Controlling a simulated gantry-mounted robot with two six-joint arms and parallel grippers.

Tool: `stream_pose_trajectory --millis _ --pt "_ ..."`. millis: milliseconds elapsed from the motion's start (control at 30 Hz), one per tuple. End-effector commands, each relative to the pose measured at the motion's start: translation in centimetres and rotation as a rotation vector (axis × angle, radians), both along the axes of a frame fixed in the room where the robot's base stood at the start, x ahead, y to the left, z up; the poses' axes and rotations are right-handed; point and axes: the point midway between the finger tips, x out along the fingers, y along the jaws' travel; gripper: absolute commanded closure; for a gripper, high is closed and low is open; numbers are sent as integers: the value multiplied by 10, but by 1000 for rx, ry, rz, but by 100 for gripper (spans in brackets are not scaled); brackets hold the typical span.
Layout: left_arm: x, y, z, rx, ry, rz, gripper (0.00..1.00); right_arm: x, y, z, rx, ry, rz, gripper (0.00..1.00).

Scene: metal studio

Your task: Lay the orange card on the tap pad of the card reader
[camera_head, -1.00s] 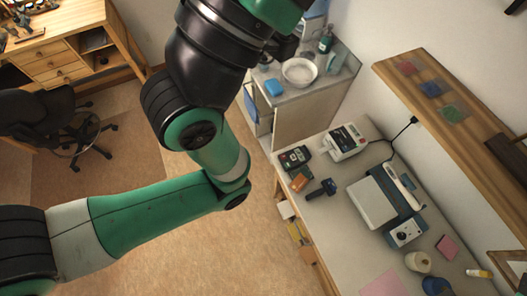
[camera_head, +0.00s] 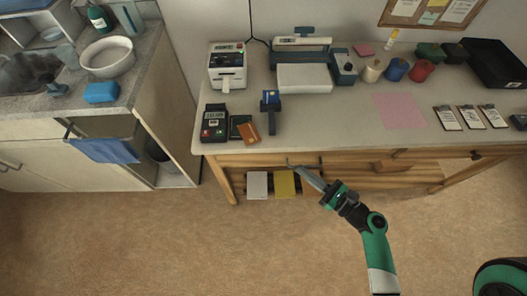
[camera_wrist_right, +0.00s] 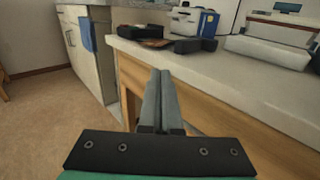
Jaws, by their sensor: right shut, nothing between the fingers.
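The orange card (camera_head: 249,133) lies on the worktable's front left, at the edge of a small dark green square pad (camera_head: 237,125). The black card reader (camera_head: 214,123), with a light screen and a red mark, stands just left of the pad. I cannot tell whether the pad belongs to the reader. In the right wrist view the card (camera_wrist_right: 154,43) shows small and dark on the table edge. My right gripper (camera_head: 296,169) is shut and empty, in front of the table and below its top, right of the card. My left gripper is out of view.
A blue-topped black handheld device (camera_head: 270,112) lies right of the card. A white printer (camera_head: 227,68) stands behind the reader. The table's front edge (camera_head: 330,147) lies between my right gripper and the tabletop. A pink sheet (camera_head: 399,110) lies further right.

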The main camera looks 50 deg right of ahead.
Motion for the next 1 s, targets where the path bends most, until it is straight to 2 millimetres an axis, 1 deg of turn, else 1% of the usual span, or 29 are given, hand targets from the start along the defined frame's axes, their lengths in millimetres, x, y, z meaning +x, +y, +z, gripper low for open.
stream_pose_trajectory --millis 133,233,600,700,833,1000 --pt "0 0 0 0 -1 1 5 9 1 1 -4 0 6 100" --pt "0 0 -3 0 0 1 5 25 2 1 -4 -1 10 100" --pt "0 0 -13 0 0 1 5 104 3 2 -5 -3 7 100" --pt "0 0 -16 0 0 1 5 121 3 1 -4 -2 5 100" --pt "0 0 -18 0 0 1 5 135 2 1 -2 -1 3 100" --pt "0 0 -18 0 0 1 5 141 3 2 -2 0 3 100"
